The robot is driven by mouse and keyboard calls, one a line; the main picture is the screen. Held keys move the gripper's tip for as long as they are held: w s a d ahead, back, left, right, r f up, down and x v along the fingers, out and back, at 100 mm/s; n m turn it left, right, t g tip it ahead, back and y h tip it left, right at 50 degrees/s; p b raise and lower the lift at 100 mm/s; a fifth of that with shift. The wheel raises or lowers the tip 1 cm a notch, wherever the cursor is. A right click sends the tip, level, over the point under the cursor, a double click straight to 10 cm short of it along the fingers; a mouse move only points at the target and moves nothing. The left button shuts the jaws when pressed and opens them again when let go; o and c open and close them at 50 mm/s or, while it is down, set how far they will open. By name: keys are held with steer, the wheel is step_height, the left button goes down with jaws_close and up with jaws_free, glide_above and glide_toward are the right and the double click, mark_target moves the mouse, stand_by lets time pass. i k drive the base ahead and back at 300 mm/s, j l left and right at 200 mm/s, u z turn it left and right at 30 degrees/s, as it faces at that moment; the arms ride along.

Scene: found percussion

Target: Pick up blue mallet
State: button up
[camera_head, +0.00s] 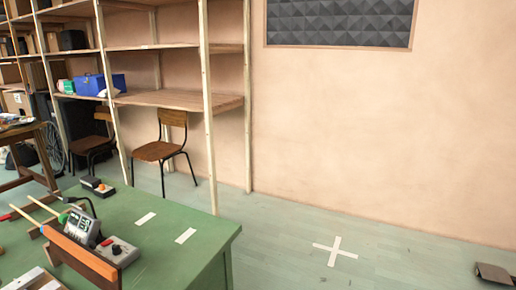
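I cannot make out a blue mallet in the head view. Several thin wooden sticks (43,207) lie at the left of the green table (165,245), and one has a green end near the device. A stick with a red part (12,214) lies at the left edge. None shows a clearly blue head. My gripper is not in view, so whether it holds anything does not show.
A handheld device with a screen (80,226), a wooden bar (82,257) and a grey box with a red knob (118,250) crowd the table's left part. A chair (160,151) stands behind; floor at right is mostly clear.

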mark_target(40, 225)
steer(key=k, duration=0.3)
steer(key=k+u, duration=0.2)
steer(key=u, duration=0.25)
steer(key=k+j+u, duration=0.1)
steer(key=u, duration=1.95)
steer(key=l+u, duration=0.35)
steer(key=k+l+u, duration=0.15)
steer(key=l+u, duration=0.25)
steer(key=k+l, duration=0.15)
steer(key=l, duration=0.3)
steer(key=k+l, duration=0.15)
steer(key=l, duration=0.35)
steer(key=k+l, duration=0.2)
steer(key=l, duration=0.25)
steer(key=k+l, duration=0.15)
steer(key=l, duration=0.35)
steer(key=k+l, duration=0.15)
steer(key=l, duration=0.3)
steer(key=k+l, duration=0.15)
steer(key=l, duration=0.35)
steer(key=k+l, duration=0.2)
steer(key=l, duration=0.25)
steer(key=k+l, duration=0.15)
steer(key=l, duration=0.35)
